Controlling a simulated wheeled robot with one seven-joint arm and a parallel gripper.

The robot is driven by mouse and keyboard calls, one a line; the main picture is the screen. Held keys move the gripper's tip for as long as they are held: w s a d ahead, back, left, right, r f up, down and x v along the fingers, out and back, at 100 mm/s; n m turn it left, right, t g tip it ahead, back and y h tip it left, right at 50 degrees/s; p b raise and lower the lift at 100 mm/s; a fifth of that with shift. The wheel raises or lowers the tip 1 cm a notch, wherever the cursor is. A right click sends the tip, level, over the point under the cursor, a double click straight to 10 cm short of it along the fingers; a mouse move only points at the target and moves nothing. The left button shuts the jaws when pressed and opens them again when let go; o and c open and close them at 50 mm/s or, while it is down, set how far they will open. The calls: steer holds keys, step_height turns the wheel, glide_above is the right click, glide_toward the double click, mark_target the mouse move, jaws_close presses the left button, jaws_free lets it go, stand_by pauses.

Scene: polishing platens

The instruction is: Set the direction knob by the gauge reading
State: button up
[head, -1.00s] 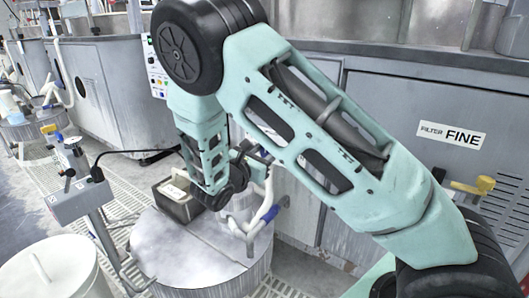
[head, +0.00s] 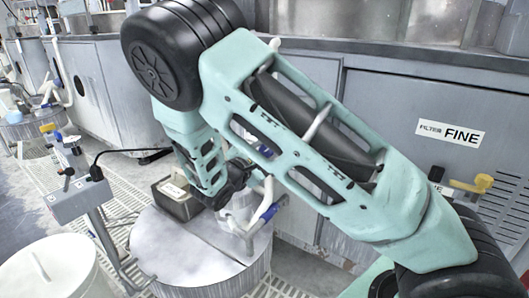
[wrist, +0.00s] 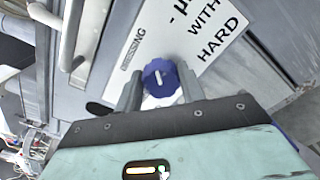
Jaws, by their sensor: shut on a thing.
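In the wrist view a blue knob (wrist: 161,76) with a scalloped rim and a white pointer line sits on a grey machine panel. The line stands nearly upright in that picture, leaning slightly. My gripper (wrist: 159,86) has one finger on each side of the knob and is shut on it. A white sign (wrist: 205,30) beside the knob shows "WITH HARD" and part of "DRESSING". In the head view my arm covers the knob, and my fingers cannot be made out. I cannot make out a gauge or its reading in these frames.
A white bucket (head: 50,272) and a grey box on a stand (head: 80,200) are at left. A cabinet labelled "FILTER FINE" (head: 450,133) is at right.

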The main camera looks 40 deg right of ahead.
stand_by(0.5)
steer(key=o, duration=1)
steer(key=shift+a, duration=0.1)
steer(key=p+v, duration=0.3)
steer(key=v, duration=1.4)
steer(key=shift+s+a+p, duration=0.1)
steer(key=shift+a+p, duration=0.05)
steer(key=shift+p, duration=0.2)
